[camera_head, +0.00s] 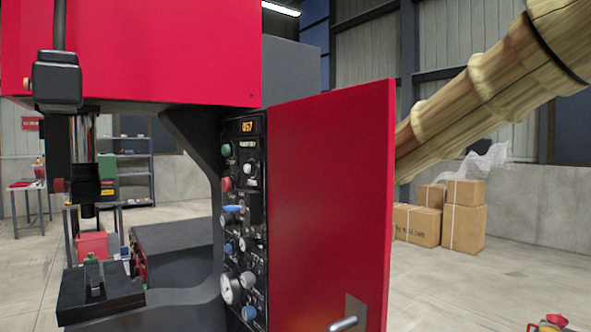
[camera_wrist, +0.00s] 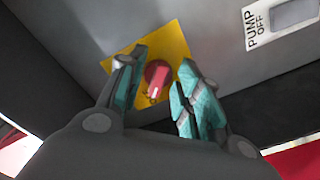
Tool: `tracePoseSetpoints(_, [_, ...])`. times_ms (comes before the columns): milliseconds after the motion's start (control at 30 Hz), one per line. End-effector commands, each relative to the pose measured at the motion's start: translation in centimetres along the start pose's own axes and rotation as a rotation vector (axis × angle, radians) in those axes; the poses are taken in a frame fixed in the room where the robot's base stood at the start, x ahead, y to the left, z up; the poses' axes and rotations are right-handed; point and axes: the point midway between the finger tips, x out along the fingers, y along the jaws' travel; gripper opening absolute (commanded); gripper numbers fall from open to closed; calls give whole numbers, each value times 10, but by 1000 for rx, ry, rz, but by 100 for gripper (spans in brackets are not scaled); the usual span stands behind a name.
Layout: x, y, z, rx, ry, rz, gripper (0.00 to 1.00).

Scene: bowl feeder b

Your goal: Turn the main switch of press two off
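The main switch is a red rotary knob (camera_wrist: 157,77) on a yellow square plate (camera_wrist: 174,38), seen in the wrist view on a grey panel (camera_wrist: 120,15). My gripper (camera_wrist: 155,88) is open, with one teal-padded finger on each side of the knob. A gap shows between the knob and each finger; I cannot tell how far the fingertips are from the panel. In the head view the press (camera_head: 165,50) is red and black; the knob and my gripper are hidden there, behind the open red door (camera_head: 330,190).
In the head view, the black control panel (camera_head: 240,215) faces left of the door. Cardboard boxes (camera_head: 465,215) stand on the floor at right.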

Motion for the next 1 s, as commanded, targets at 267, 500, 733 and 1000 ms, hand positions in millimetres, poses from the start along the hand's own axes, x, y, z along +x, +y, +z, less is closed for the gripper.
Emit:
tracePoseSetpoints(267, [-18, 1, -1, 0, 1, 2, 34])
tracePoseSetpoints(500, [-40, 1, 0, 4, 2, 3, 34])
tracePoseSetpoints(733, [-53, 2, 0, 4, 1, 3, 34])
tracePoseSetpoints(1000, [-69, 2, 1, 5, 0, 4, 34])
